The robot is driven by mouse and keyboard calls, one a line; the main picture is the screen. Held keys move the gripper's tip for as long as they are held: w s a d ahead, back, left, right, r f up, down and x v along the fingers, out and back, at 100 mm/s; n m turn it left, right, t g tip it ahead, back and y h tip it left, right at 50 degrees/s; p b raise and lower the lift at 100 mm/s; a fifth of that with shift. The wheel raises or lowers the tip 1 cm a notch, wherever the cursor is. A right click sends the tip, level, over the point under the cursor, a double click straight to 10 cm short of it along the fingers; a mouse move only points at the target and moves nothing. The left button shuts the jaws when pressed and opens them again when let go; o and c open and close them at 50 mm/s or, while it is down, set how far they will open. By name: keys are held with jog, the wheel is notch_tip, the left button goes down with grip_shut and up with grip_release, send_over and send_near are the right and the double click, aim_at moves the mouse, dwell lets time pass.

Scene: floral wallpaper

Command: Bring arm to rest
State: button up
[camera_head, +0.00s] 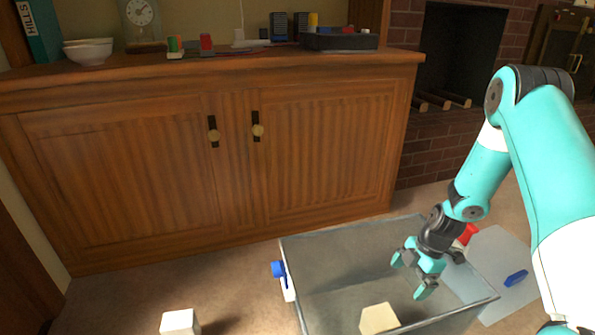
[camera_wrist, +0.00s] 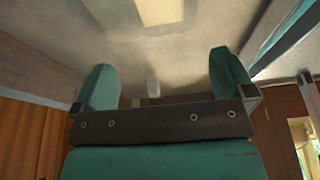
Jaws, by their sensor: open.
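My gripper (camera_head: 409,277) hangs at the end of my turquoise arm, at or just above the opening of a grey open bin (camera_head: 287,262) on the floor. Its fingers are spread, with nothing visible between them. In the wrist view the two green fingers of my gripper (camera_wrist: 163,85) stand well apart against a pale grey surface. A cream block (camera_head: 378,318) is at the bin's near side, left of and apart from the gripper.
A wooden cabinet (camera_head: 140,170) stands behind, with bowls (camera_head: 88,52), a clock (camera_head: 140,12) and a dark tray (camera_head: 338,41) on top. A white block (camera_head: 180,322) lies on the floor. A blue piece (camera_head: 515,278) lies on a grey mat (camera_head: 490,250); a red piece (camera_head: 467,234) is nearby.

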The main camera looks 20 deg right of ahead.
jog(key=a+r+m+p, duration=0.25)
jog(key=a+r, duration=0.55)
jog(key=r, duration=0.4)
jog(key=a+r+m+p, duration=0.25)
jog(key=a+r, duration=0.45)
jog(key=r, duration=0.6)
jog(key=s+a+r+m+p, duration=0.3)
jog(key=s+a+r, duration=0.3)
jog(key=s+r, duration=0.3)
jog(key=s+a+r+m+p, duration=0.2)
jog(key=s+a+r, duration=0.4)
jog(key=s+r, duration=0.35)
notch_tip(320, 180, up, 37)
jog(key=p, duration=3.8)
jog(key=shift+s+r+m+y, duration=0.15)
jog(key=shift+s+m+y, duration=0.1)
jog(key=shift+m+y, duration=0.05)
jog(key=shift+d, duration=0.1)
jog(key=shift+c, duration=0.2)
